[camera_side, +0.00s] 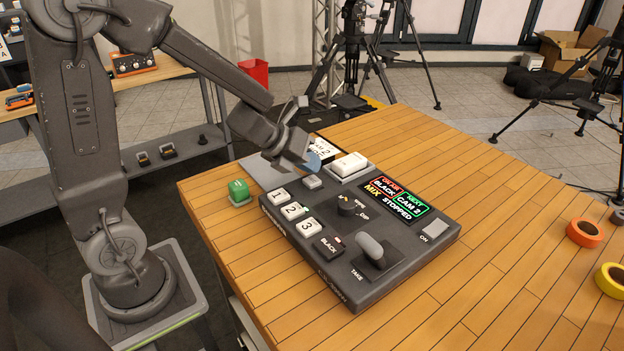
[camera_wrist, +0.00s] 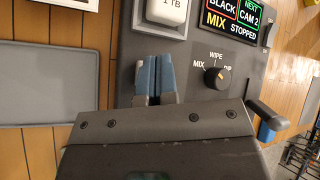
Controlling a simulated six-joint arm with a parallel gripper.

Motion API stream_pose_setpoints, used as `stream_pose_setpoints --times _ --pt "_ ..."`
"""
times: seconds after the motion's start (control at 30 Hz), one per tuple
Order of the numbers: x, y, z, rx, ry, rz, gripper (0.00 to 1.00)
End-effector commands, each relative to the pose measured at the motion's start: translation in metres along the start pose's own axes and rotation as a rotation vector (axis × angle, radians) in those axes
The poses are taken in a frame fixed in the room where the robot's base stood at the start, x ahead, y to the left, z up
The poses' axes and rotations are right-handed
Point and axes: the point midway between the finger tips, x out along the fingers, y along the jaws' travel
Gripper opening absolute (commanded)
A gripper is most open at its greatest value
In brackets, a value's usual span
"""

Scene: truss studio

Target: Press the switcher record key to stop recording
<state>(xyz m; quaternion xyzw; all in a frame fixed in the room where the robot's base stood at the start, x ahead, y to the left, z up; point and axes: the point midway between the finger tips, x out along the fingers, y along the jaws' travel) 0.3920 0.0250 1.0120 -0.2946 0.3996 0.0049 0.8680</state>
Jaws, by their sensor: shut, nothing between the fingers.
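The dark switcher (camera_side: 290,228) lies on the wooden table, with white keys 1, 2 and 3 and a BLACK key along its front. Its display (camera_side: 400,200) reads ON AIR BLACK, NEXT CAM 2, MIX and STOPPED; part of it shows in the wrist view (camera_wrist: 240,18). A small pale grey key (camera_side: 313,183) sits near the switcher's left end; I cannot read a label on it. My gripper (camera_side: 310,163) is shut and empty, its blue fingertips close above and behind that key. In the wrist view the fingers (camera_wrist: 155,80) hide the key; contact cannot be told.
A white 1 TB block (camera_side: 349,164) sits just beside my fingertips. A mode knob (camera_side: 347,205), a TAKE lever (camera_side: 370,250) and an ON key (camera_side: 430,229) stand on the switcher. A green block (camera_side: 239,191) is left; tape rolls (camera_side: 585,232) lie right. The table's far right is clear.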

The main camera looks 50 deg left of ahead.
Motion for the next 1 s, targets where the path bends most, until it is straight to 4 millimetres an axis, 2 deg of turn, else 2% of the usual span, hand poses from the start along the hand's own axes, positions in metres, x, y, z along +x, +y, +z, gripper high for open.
stream_pose_setpoints --times 0.37,0.8,1.0 --pt "-0.003 -0.003 0.002 0.002 0.000 -0.002 0.00" --pt "-0.030 -0.023 0.022 0.004 0.000 -0.003 0.00" --pt "-0.035 -0.026 0.026 0.000 0.000 0.000 0.00"
